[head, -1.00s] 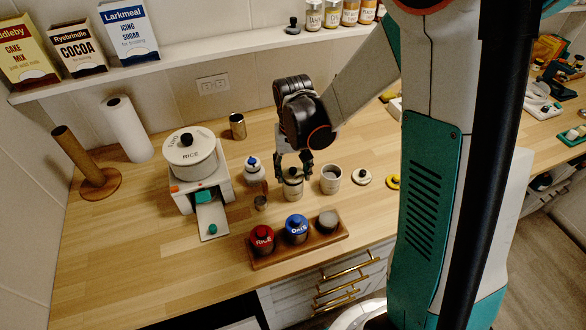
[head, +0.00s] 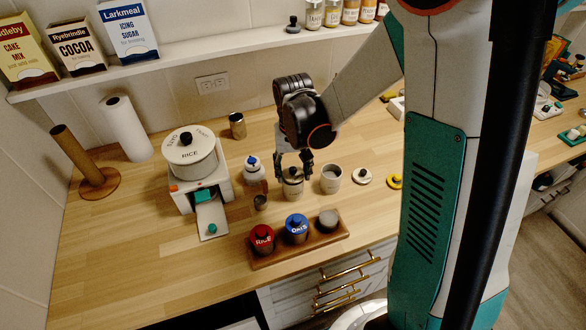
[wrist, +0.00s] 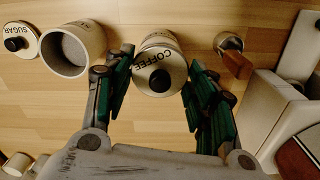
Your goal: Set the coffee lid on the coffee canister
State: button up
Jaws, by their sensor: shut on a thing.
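The coffee lid (wrist: 160,74) is pale and round, with "COFFEE" lettering and a black knob. It sits between the fingers of my gripper (wrist: 156,88), which is shut on it. In the head view my gripper (head: 293,164) points down over the coffee canister (head: 293,191), a pale upright cylinder on the counter. In the wrist view the canister (wrist: 158,37) shows just beyond the lid, mostly covered by it. The lid is over the canister's top; I cannot tell whether it is fully seated or slightly apart.
An open canister (head: 330,181) stands just right, with the sugar lid (head: 362,177) beyond it. A wooden tray (head: 270,262) with several containers lies in front.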

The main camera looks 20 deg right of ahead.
jog(key=shift+f+b, duration=0.45)
dwell(0.7)
jog(key=o, duration=1.5)
jog(key=shift+r, duration=0.15)
jog(key=shift+r+p, duration=2.35)
jog(key=shift+r, duration=1.05)
